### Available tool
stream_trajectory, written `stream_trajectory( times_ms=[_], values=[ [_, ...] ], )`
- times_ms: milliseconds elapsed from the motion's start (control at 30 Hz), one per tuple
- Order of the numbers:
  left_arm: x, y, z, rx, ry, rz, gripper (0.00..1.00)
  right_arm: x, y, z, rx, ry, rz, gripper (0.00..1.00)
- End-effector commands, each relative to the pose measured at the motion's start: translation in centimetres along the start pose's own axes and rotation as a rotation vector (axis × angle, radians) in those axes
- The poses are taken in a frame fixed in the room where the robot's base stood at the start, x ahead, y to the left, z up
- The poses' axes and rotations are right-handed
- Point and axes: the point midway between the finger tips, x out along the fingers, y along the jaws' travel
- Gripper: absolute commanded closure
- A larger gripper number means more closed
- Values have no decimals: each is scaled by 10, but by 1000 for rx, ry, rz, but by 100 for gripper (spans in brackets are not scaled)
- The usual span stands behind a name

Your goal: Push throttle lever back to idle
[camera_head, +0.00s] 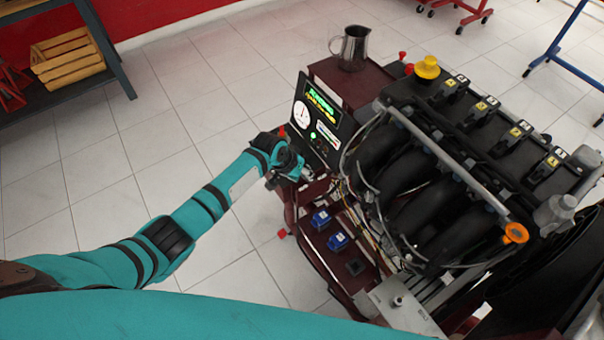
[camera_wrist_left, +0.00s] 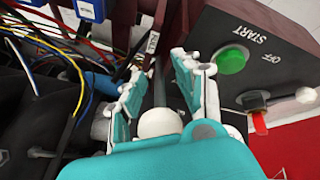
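The throttle lever appears in the left wrist view as a pale round knob (camera_wrist_left: 160,123) with a dark rod beyond it. The knob sits between the two fingers of my left gripper (camera_wrist_left: 157,75), close to the palm. The fingers are apart on either side of it; I cannot tell if either touches it. In the head view my left gripper (camera_head: 303,174) is at the lower edge of the engine trainer's control panel (camera_head: 317,122), and it hides the lever there. A small label (camera_wrist_left: 153,43) shows beyond the fingertips. My right gripper is not in view.
A green START button (camera_wrist_left: 232,60) and a switch with a red tab (camera_wrist_left: 259,122) are right of the fingers. Wires (camera_wrist_left: 75,75) run on the left. The engine (camera_head: 410,180) stands right of the panel, with blue connectors (camera_head: 338,241) below. A metal jug (camera_head: 351,48) stands behind.

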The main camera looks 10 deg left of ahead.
Motion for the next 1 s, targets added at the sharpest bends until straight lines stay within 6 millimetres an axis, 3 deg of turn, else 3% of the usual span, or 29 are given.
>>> stream_trajectory(
  times_ms=[33, 300, 1000],
  values=[
    [0, 0, 0, 0, 0, 0, 68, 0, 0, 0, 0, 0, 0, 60],
    [0, 0, 0, 0, -1, 0, 100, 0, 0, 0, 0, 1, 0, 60],
    [-1, 3, -5, 3, -59, -39, 100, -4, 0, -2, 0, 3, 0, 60]
  ],
)
